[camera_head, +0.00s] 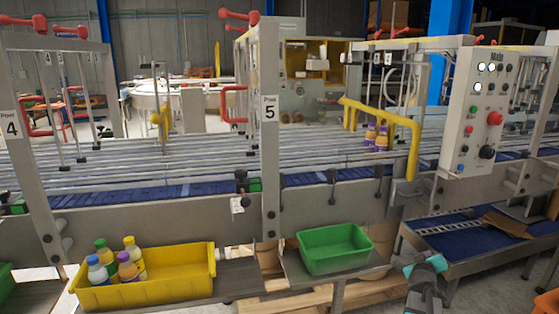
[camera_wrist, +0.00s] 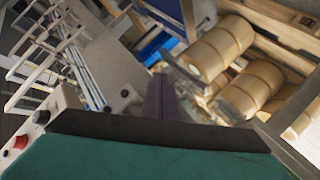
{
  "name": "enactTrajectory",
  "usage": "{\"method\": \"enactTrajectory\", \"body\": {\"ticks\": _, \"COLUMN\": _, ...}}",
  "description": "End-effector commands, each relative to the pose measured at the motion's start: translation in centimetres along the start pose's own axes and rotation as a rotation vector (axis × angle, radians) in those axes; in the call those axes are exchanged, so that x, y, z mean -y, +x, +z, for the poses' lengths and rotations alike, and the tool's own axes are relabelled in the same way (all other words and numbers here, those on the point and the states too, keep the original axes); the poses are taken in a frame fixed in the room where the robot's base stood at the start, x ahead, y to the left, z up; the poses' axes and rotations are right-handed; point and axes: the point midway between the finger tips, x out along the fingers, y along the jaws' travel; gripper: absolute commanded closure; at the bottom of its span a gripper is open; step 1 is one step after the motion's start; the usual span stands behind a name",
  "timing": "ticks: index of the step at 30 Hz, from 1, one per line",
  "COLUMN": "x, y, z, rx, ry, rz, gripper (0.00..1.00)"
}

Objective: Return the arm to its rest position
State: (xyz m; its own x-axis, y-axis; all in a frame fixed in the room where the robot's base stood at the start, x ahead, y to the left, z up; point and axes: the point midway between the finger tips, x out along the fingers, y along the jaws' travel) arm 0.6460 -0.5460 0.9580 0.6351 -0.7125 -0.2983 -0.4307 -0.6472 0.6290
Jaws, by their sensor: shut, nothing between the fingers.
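My gripper (camera_head: 424,265) is at the lower right of the head view, in front of the machine and to the right of the green bin. It is small there and its fingertips are hard to make out. In the wrist view its dark fingers (camera_wrist: 161,97) are together, with nothing between them. The teal and dark gripper body fills the bottom of that view. The fingers point toward the machine's lower side, with rolls beyond them to the right.
An empty green bin (camera_head: 298,254) sits on a shelf below the conveyor (camera_head: 200,188). A yellow bin (camera_head: 170,291) with several bottles stands at left. Purple bottles (camera_head: 375,140) are on the conveyor. A control panel (camera_head: 468,110) stands at right. Tan rolls (camera_wrist: 225,50) lie on wood.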

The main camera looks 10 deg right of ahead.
Motion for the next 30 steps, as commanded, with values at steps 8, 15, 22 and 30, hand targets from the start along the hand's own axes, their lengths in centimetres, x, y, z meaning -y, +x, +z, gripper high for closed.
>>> {"method": "enactTrajectory", "body": {"ticks": 8, "x": 13.1, "y": -2.2, "z": 5.6, "rx": 0.183, "ry": 0.036, "rz": -0.172, "gripper": 1.00}}
{"method": "enactTrajectory", "body": {"ticks": 15, "x": 23.3, "y": -6.1, "z": 10.8, "rx": 0.351, "ry": 0.038, "rz": -0.313, "gripper": 1.00}}
{"method": "enactTrajectory", "body": {"ticks": 22, "x": 31.9, "y": -11.5, "z": 16.1, "rx": 0.520, "ry": 0.016, "rz": -0.444, "gripper": 1.00}}
{"method": "enactTrajectory", "body": {"ticks": 30, "x": 40.3, "y": -19.8, "z": 22.7, "rx": 0.732, "ry": -0.041, "rz": -0.590, "gripper": 1.00}}
